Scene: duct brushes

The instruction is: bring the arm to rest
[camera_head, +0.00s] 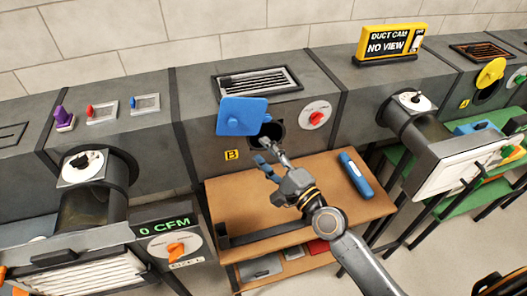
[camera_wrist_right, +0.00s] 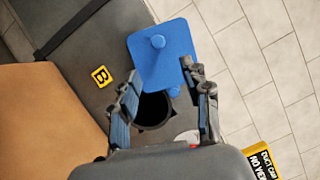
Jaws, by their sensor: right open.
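My right gripper (camera_head: 267,154) is open in front of the round port (camera_head: 270,132) marked B on the grey duct. Its jaws hold nothing that I can see. In the right wrist view the two fingers of the gripper (camera_wrist_right: 166,82) stand apart, with the dark port (camera_wrist_right: 153,109) between and beyond them. A blue cover plate with a knob (camera_head: 243,117) is swung up beside the port; it also shows in the right wrist view (camera_wrist_right: 162,55). My left gripper does not show.
A wooden shelf cart (camera_head: 330,205) stands under the port, with a blue handled tool (camera_head: 355,175) on top. A branch duct with a white panel (camera_head: 455,165) juts out at right. Another branch (camera_head: 90,210) and a 0 CFM meter (camera_head: 168,225) stand at left.

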